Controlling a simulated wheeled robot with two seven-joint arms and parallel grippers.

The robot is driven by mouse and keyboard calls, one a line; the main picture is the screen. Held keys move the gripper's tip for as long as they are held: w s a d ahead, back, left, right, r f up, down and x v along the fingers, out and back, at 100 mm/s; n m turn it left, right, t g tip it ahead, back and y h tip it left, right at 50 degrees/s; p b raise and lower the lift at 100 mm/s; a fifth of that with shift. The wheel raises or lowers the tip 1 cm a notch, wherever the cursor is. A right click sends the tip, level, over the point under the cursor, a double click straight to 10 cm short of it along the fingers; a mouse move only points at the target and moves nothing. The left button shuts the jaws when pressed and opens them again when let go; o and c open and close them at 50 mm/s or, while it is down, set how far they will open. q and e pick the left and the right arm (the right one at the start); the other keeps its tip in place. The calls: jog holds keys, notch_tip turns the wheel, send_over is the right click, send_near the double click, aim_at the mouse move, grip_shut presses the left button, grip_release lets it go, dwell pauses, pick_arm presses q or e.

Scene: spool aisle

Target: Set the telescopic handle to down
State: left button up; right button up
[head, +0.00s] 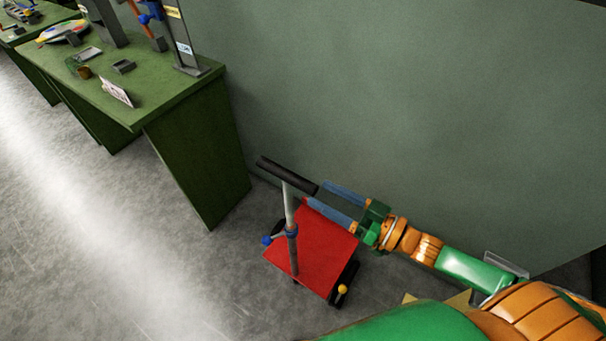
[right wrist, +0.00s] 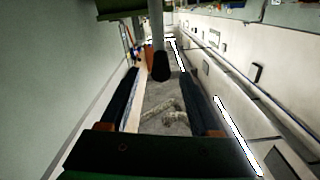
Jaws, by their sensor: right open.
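The cart (head: 318,248) is a red platform on the floor near the wall, with a grey telescopic pole (head: 290,215) rising from it. A dark grip bar (head: 280,171) tops the pole, well above the platform, so the handle stands extended. My right gripper (head: 314,192) is open with blue fingers at the bar's right end. In the right wrist view the dark bar's end (right wrist: 160,66) shows between the tips of my open right gripper (right wrist: 161,73), with gaps on both sides. I cannot tell whether it touches either finger. My left gripper is not in view.
A green bench (head: 165,100) with small items on top stands left of the cart. A grey-green wall (head: 430,110) runs close behind the cart and my right arm. The grey floor (head: 130,240) to the left is clear.

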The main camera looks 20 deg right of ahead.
aim_at(300, 183)
jog(key=x, duration=0.7)
jog(key=shift+a, duration=0.1)
grip_shut()
dwell(1.2)
